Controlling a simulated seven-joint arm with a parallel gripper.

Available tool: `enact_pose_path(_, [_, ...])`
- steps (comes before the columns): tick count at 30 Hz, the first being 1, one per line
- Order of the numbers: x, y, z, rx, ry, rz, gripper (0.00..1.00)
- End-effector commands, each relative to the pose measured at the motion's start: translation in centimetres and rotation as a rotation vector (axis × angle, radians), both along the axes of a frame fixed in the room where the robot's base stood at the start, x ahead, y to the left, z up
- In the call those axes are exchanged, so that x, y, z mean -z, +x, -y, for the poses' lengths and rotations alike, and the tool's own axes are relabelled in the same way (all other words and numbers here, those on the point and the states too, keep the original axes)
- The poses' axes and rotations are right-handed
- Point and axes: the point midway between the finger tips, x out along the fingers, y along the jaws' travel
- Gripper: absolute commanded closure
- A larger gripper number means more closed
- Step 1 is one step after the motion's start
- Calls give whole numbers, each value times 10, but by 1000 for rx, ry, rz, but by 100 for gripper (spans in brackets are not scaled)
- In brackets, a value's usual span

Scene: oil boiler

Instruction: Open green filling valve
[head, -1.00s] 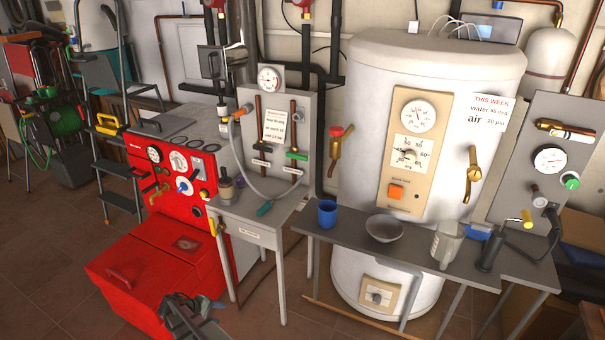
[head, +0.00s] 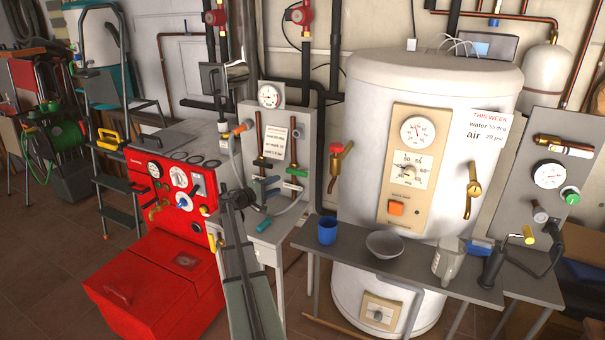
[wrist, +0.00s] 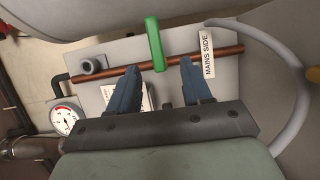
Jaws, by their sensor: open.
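The green valve handle (head: 296,172) sits on the right copper pipe of the grey upright panel (head: 277,122). In the wrist view the green handle (wrist: 154,43) lies across the copper pipe, near a "MAINS SIDE" label (wrist: 207,54). My gripper (wrist: 160,67) is open and empty. Its two dark fingers point towards the pipe, one on each side of the handle's lower end in the picture. I cannot tell how far they are from it. In the head view my gripper (head: 236,190) is in front of the panel's small table, left of the handle.
A pressure gauge (head: 268,96) tops the panel, with a paper note (head: 275,142) between its pipes. A grey hose (wrist: 297,95) curves beside the pipe. The red boiler (head: 165,265) is left; the white tank (head: 455,95) and the grey bench (head: 340,248) are right.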

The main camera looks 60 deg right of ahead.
Motion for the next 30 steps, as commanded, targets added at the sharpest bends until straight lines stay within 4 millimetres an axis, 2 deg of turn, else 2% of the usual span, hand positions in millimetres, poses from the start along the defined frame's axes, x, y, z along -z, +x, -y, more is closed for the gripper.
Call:
enact_pose_path(8, [-7, -12, 25, 9, -23, -18, 51])
enact_pose_path(24, [-6, -46, 108, 9, -20, -17, 51])
enact_pose_path(30, [-6, -54, 128, 9, -20, -17, 51])
